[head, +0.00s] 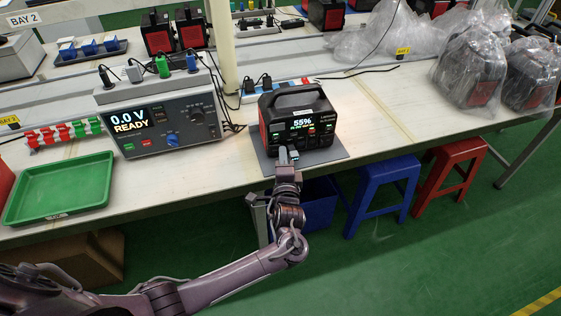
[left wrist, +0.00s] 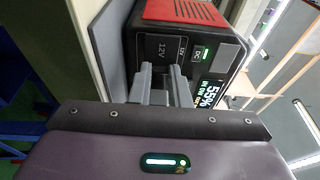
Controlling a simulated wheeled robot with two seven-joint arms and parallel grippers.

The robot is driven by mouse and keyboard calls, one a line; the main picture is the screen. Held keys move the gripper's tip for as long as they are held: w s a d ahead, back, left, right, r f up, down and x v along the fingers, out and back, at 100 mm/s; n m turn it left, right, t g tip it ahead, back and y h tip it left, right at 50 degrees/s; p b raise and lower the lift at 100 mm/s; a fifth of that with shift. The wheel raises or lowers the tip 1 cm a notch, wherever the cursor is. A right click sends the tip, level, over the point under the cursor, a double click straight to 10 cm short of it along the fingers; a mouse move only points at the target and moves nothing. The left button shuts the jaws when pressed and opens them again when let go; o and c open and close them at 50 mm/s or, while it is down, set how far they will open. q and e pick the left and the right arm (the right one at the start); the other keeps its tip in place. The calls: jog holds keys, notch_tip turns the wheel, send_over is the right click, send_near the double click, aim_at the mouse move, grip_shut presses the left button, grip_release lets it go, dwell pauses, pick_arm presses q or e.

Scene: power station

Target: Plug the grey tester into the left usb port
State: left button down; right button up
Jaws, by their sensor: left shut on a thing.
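The black and red power station (head: 297,117) stands on a dark mat on the bench, its lit display reading 55%. My left gripper (head: 289,158) is at the lower left of its front face, shut on a small grey thing, which looks like the grey tester (head: 293,153). In the left wrist view my gripper's two grey fingers (left wrist: 163,82) reach to the power station's front panel (left wrist: 165,47), near the 12V and DC labels. The fingers hide the tester and the usb ports there, so I cannot tell whether it is in a port. My right gripper is out of view.
A bench instrument (head: 160,125) reading 0.0 V READY stands to the left, with several coloured plugs on top. A green tray (head: 60,190) lies at the bench's left front. Bagged units (head: 470,75) stand at the right. Bare bench top lies right of the mat.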

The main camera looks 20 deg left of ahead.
pick_arm(q)
jog(key=shift+w+d+f+n+g+y, duration=0.15)
jog(key=shift+n+g+y, duration=0.15)
jog(key=shift+n+y, duration=0.3)
jog(key=c, duration=1.4)
grip_release()
jog(key=shift+o, duration=0.2)
jog(key=v, duration=0.7)
jog(key=shift+s, duration=0.35)
jog(key=shift+d, duration=0.1)
